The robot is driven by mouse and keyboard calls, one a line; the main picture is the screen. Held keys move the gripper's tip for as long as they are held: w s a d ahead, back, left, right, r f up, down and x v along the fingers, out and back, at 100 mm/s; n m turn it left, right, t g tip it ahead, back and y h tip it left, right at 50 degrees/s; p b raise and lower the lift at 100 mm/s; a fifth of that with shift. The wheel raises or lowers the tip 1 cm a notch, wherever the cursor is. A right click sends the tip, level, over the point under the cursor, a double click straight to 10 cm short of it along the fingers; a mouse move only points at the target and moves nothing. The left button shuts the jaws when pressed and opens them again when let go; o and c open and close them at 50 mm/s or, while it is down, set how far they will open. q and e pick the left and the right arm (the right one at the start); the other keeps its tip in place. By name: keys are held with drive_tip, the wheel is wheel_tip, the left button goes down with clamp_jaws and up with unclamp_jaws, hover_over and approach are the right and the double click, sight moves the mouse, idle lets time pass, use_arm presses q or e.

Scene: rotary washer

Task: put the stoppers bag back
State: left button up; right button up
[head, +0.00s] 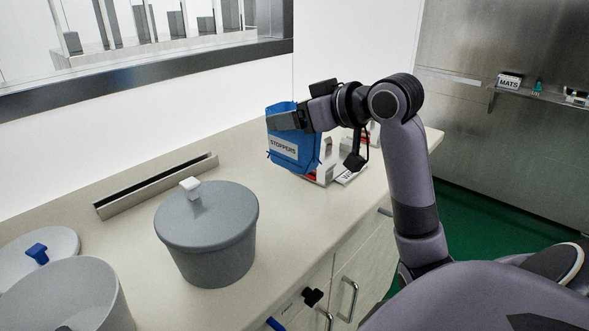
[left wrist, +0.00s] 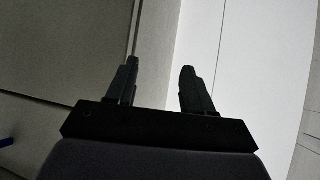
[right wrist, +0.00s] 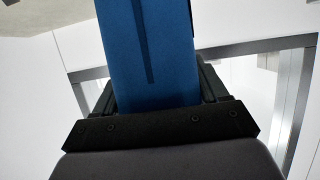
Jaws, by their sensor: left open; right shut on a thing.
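The blue stoppers bag (head: 292,150), with a white STOPPERS label facing out, is at the far end of the counter in the head view. My right gripper (head: 290,120) is shut on its upper part. In the right wrist view the blue bag (right wrist: 150,50) fills the space between the fingers. I cannot tell whether the bag's bottom touches the counter. My left gripper (left wrist: 158,82) is open and empty in the left wrist view, in front of pale panels. It is not seen in the head view.
A grey lidded pot (head: 210,240) stands mid-counter, with an open grey pot (head: 70,300) and a loose lid (head: 60,245) at left. A metal channel (head: 155,187) lies along the wall. Small labelled items (head: 345,172) sit right of the bag. Bare counter (head: 300,210) lies in front.

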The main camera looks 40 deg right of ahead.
sight(295, 162)
wheel_tip(295, 162, down, 10)
drive_tip(key=shift+r+b, duration=0.15)
drive_tip(key=shift+b, duration=0.6)
drive_tip(key=o, duration=1.3)
drive_tip(key=a+v, duration=0.1)
drive_tip(key=v, duration=1.1)
drive_tip(key=shift+d, duration=0.45)
